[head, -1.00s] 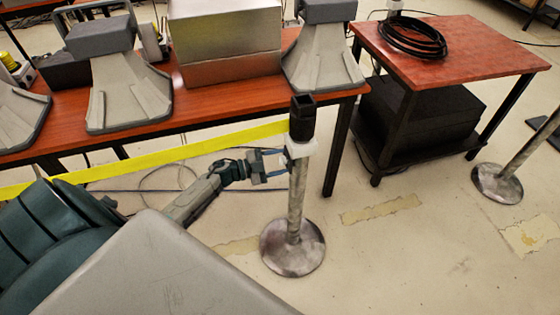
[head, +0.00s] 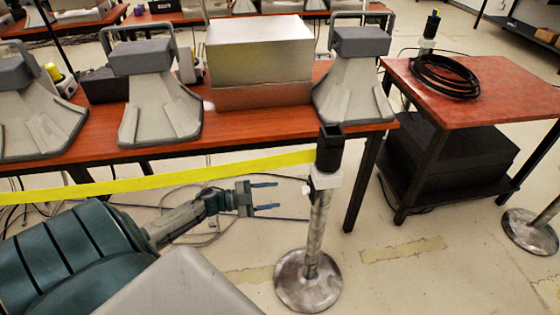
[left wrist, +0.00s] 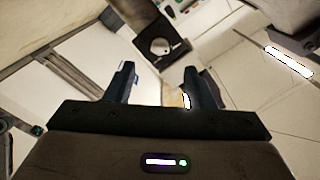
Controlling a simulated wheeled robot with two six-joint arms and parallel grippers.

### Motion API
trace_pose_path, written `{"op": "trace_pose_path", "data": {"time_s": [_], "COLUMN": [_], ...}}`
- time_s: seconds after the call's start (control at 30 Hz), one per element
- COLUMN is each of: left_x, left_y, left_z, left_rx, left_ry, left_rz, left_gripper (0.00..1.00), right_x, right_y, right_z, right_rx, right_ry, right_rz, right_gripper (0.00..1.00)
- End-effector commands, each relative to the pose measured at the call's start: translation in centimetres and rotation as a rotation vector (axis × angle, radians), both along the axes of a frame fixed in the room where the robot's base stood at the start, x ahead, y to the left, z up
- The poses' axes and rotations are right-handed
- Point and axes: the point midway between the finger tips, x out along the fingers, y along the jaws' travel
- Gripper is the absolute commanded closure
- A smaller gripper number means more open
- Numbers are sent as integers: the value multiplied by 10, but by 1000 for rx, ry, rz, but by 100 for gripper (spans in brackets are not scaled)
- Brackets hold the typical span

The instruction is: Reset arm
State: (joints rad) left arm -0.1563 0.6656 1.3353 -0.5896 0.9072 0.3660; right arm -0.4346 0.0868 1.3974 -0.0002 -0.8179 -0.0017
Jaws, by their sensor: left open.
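My left gripper (head: 266,198) is open and empty in the head view. It sits to the left of the barrier post (head: 320,225), apart from it, in front of and below the table's front edge. In the left wrist view the two dark fingers (left wrist: 157,85) are spread with nothing held between them. My right gripper is not in view.
A yellow barrier tape (head: 170,180) runs leftward from the post's black head. A red-brown table (head: 240,124) bears grey horn-shaped units (head: 160,100) and a metal box (head: 260,60). A smaller table (head: 480,105) at right holds a black cable coil (head: 445,75).

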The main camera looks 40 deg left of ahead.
Motion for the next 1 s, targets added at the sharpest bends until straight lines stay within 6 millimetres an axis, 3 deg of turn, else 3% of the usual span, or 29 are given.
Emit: {"op": "trace_pose_path", "data": {"time_s": [0.53, 0.67, 0.77, 0.87, 1.0], "left_x": [-1, -1, -3, -20, -72], "left_y": [0, 3, 11, 20, 20], "left_z": [0, -13, -48, -109, -204], "left_rx": [-1, -19, -55, -93, -117], "left_ry": [0, 26, 97, 242, 508], "left_rz": [1, 60, 213, 443, 730], "left_gripper": [51, 51, 51, 51, 51], "right_x": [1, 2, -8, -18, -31], "right_y": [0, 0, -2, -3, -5], "right_z": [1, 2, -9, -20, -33], "right_rx": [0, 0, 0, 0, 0], "right_ry": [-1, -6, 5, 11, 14], "right_rz": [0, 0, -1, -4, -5], "right_gripper": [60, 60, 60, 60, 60]}}
